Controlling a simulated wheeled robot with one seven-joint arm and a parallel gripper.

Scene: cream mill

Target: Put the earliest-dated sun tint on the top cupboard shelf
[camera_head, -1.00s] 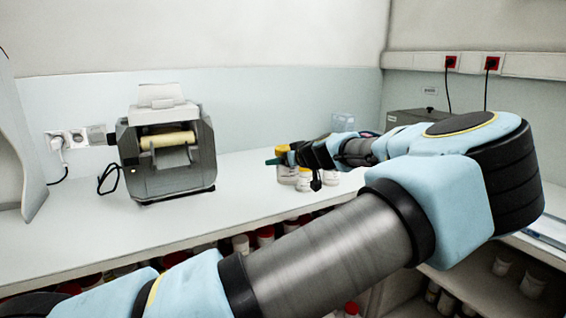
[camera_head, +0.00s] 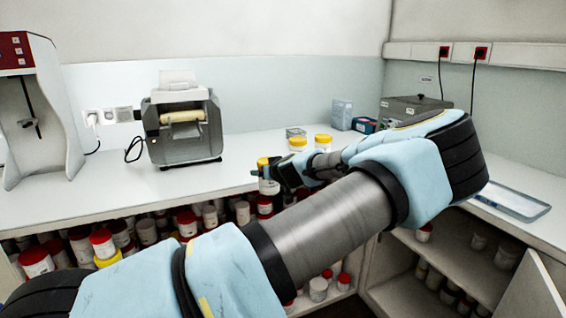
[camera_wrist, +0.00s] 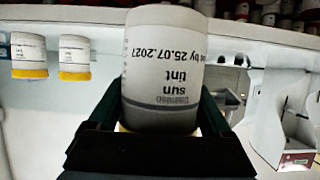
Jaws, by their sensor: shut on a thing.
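My gripper (camera_wrist: 160,112) is shut on a white jar (camera_wrist: 165,62). In the head view my gripper (camera_head: 274,173) holds this yellow-lidded jar (camera_head: 268,187) near the counter's front edge, seemingly clear of the surface. Two more white jars with yellow lids stand on the counter behind it, one on the left (camera_head: 297,144) and one on the right (camera_head: 323,142). They also show in the wrist view, left jar (camera_wrist: 29,52) and right jar (camera_wrist: 74,55), their dates too small to read.
A lower cupboard (camera_head: 400,243) at right stands open, jars on its shelves, its door (camera_head: 537,285) swung out. Red-lidded jars crowd shelves under the counter (camera_head: 100,193). A grey roller machine (camera_head: 183,130), a grey box (camera_head: 412,108) and a tray (camera_head: 512,203) stand on the worktops.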

